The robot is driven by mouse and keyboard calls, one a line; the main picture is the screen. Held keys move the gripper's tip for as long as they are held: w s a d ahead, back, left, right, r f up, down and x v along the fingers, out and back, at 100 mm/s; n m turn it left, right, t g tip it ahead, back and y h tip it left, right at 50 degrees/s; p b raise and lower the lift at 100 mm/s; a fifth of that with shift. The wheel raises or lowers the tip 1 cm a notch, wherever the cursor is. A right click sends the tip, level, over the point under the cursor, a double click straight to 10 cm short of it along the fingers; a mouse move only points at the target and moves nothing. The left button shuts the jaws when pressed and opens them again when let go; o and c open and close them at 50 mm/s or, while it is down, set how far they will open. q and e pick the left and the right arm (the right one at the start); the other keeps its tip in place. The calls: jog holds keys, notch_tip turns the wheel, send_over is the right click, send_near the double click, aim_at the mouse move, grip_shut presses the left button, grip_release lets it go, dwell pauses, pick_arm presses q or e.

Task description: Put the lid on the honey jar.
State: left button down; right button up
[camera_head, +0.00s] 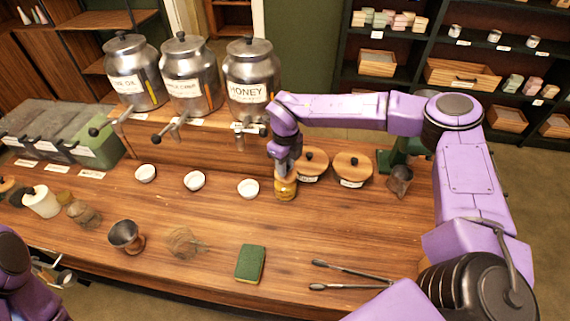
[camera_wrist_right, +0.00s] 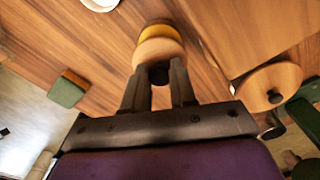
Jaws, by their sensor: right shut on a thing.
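The honey jar (camera_head: 286,190) is a small amber jar standing on the wooden counter below my right gripper (camera_head: 286,172). In the right wrist view, my right gripper (camera_wrist_right: 160,85) is shut on the black knob of a round wooden lid (camera_wrist_right: 157,52). The yellow honey jar (camera_wrist_right: 163,33) shows just behind the lid, largely covered by it. The lid is over the jar's top; I cannot tell whether it touches or is fully seated. My left gripper (camera_head: 50,273) is partly visible at the lower left, apart from the jar; its opening is unclear.
Two wooden-lidded containers (camera_head: 352,167) stand right of the jar. A white bowl (camera_head: 248,188) is close on its left. A green sponge (camera_head: 250,263) and tongs (camera_head: 350,278) lie in front. The steel HONEY dispenser (camera_head: 252,75) stands behind on a raised shelf.

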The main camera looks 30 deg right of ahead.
jog(key=shift+f, duration=0.15)
jog(key=o, duration=1.3)
jog(key=shift+c, duration=0.2)
notch_tip(320, 180, up, 6)
jog(key=p, duration=0.4)
jog(key=shift+f, duration=0.2)
jog(key=shift+f, duration=0.1)
grip_shut()
